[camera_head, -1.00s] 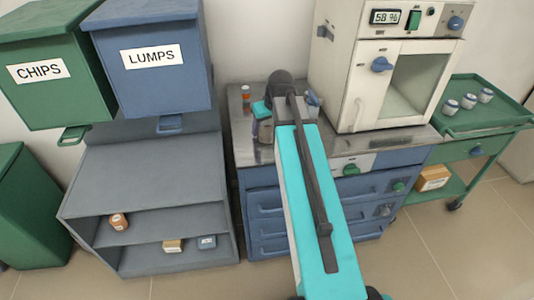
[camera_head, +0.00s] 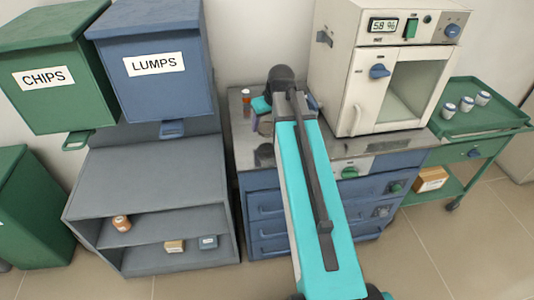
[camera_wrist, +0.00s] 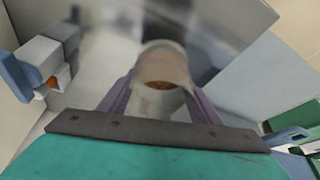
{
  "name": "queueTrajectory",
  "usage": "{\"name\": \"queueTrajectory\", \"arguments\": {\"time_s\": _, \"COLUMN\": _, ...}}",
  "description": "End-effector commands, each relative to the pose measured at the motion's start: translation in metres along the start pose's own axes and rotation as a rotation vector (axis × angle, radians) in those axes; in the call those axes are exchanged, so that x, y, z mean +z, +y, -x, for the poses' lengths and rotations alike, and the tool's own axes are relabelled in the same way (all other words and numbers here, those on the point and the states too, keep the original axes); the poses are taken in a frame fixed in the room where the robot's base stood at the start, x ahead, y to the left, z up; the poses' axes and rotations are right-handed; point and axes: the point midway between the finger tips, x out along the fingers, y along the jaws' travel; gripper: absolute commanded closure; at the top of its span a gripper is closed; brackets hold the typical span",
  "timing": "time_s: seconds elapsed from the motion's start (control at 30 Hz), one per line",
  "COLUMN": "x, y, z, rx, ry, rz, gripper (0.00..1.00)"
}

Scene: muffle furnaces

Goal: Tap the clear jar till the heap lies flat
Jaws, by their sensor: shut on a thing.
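The clear jar (camera_wrist: 165,62) is between the purple fingers of my gripper (camera_wrist: 160,98) in the wrist view. A brown-orange heap (camera_wrist: 160,86) shows inside it; whether its top is flat or peaked is too blurred to tell. My gripper is shut on the jar. In the head view the jar (camera_head: 265,126) hangs under my gripper (camera_head: 262,108), over the left part of the steel worktop (camera_head: 242,150). A dark patch like its reflection shows below it, and it seems a little above the surface.
A small orange-brown bottle (camera_head: 246,96) stands at the worktop's back left. A white furnace (camera_head: 350,75) reading 58 % stands to the right. A green trolley (camera_head: 505,122) carries several small jars. CHIPS (camera_head: 45,98) and LUMPS (camera_head: 160,95) bins stand left, above a grey shelf (camera_head: 150,176).

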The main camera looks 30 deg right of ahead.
Motion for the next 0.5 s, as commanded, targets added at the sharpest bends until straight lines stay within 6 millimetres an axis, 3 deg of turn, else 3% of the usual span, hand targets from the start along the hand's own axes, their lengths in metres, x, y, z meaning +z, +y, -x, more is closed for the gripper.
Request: {"name": "queueTrajectory", "arguments": {"time_s": 0.5, "x": 0.0020, "y": -0.0001, "z": -0.0043, "rx": 0.000, "ry": -0.001, "rz": 0.000, "gripper": 0.67}}
